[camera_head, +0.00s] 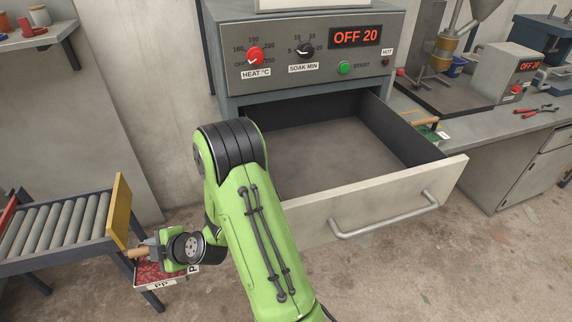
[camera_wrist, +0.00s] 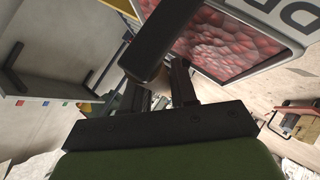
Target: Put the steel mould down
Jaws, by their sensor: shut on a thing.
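My gripper (camera_head: 149,251) is low at the left in the head view, above a bin of red pellets. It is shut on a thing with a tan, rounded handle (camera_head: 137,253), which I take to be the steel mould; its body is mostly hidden. In the wrist view, my gripper's dark fingers (camera_wrist: 157,88) close around the tan part. A dark bar with a rounded end crosses in front of them and hides the grip. I cannot tell whether the held thing touches the bin.
The pellet bin (camera_wrist: 292,32) has a pale labelled rim. The oven drawer (camera_head: 315,165) is pulled out and empty. A roller conveyor (camera_head: 58,226) with a yellow end plate (camera_head: 119,211) stands left of my gripper. The bench (camera_head: 500,125) at right holds machines and red-handled pliers (camera_head: 539,109).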

